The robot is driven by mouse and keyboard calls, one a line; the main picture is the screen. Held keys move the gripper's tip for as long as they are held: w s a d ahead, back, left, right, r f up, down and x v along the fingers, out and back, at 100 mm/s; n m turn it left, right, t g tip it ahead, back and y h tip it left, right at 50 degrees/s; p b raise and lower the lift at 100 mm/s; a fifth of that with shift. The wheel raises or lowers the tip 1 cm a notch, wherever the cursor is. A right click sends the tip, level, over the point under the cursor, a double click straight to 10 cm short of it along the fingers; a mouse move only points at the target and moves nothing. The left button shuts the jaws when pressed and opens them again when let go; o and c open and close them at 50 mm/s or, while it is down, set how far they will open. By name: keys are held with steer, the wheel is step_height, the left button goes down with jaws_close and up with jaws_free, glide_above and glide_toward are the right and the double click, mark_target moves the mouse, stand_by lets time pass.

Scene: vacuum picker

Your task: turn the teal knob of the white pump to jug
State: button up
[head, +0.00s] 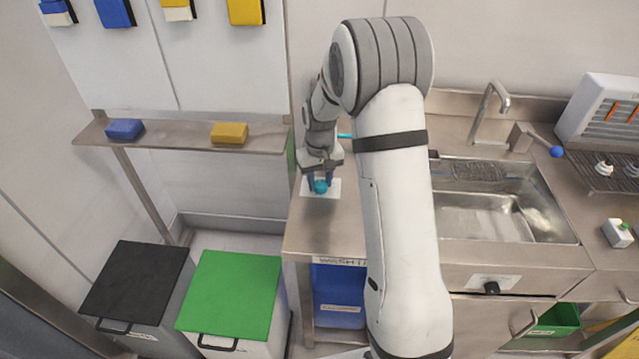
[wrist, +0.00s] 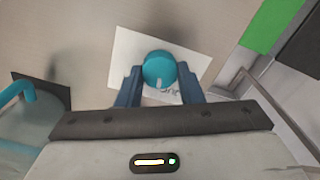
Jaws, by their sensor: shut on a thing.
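The teal knob (wrist: 159,68) sits on a flat white plate (wrist: 126,50) in the wrist view. A short pale mark on the knob points toward the bottom of the picture, near dark lettering on the plate that I cannot read surely. My gripper (wrist: 159,78) is shut on the knob, with one blue finger at each side. In the head view my gripper (head: 321,180) points down at the knob (head: 320,187) on the white plate (head: 308,192), at the left end of the steel counter. I cannot make out a pump body.
A teal pipe (wrist: 18,88) stands left of my gripper in the wrist view. The sink (head: 490,215) and tap (head: 490,105) are to the right. Bins with green (head: 232,290) and black (head: 137,283) lids stand below left. A shelf (head: 180,136) holds two blocks.

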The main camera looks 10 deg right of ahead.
mark_target(320, 183)
steer(key=n+b, duration=0.1)
steer(key=n, duration=0.3)
stand_by(0.6)
steer(key=o, duration=1)
steer(key=shift+c, duration=0.2)
step_height(320, 183, up, 8)
steer(key=shift+f+b, duration=0.25)
steer(key=shift+b, duration=0.25)
steer(key=shift+r, duration=0.2)
